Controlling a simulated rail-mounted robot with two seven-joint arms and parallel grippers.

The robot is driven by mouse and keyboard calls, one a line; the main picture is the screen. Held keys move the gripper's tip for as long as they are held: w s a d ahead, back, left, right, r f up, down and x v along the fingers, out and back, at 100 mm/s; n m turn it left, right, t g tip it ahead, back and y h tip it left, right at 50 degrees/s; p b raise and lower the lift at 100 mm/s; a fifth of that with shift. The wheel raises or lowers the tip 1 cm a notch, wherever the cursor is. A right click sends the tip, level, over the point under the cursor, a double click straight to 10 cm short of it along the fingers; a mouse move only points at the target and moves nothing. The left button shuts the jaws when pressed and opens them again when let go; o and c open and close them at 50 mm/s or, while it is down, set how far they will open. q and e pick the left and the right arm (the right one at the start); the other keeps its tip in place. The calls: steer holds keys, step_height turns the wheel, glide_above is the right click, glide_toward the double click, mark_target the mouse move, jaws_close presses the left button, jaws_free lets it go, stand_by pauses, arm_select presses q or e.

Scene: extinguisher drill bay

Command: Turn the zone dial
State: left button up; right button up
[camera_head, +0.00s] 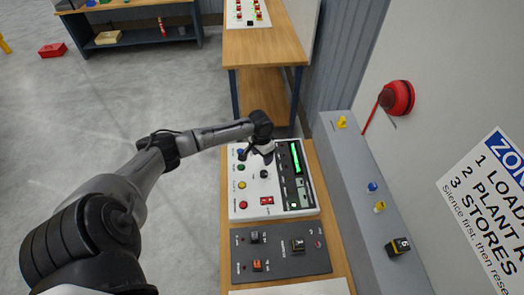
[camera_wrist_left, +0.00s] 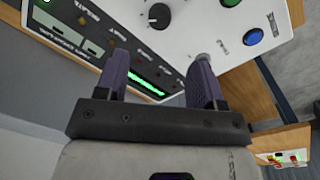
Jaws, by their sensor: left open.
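A white control panel (camera_head: 240,208) lies on the wooden bench. It carries a black round dial (camera_head: 263,174), which shows in the left wrist view as a black knob (camera_wrist_left: 159,15) with a white pointer mark. I cannot read the label by it. My left gripper (camera_head: 266,156) is over the upper part of this panel. In the left wrist view my left gripper (camera_wrist_left: 160,74) is open, with nothing between its two fingers. The knob is beyond the fingertips and apart from them. My right gripper is in neither view.
The panel has several coloured buttons, a red switch (camera_head: 267,200) and a lit green display (camera_head: 296,158). A dark grey panel (camera_head: 278,267) with switches is nearer. A grey ledge (camera_head: 352,178) runs along the right, below a red bell (camera_head: 397,98). Open floor is at left.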

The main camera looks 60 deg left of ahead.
arm_select(q)
steer(key=shift+a+r, duration=0.1)
steer(key=shift+r, duration=1.2)
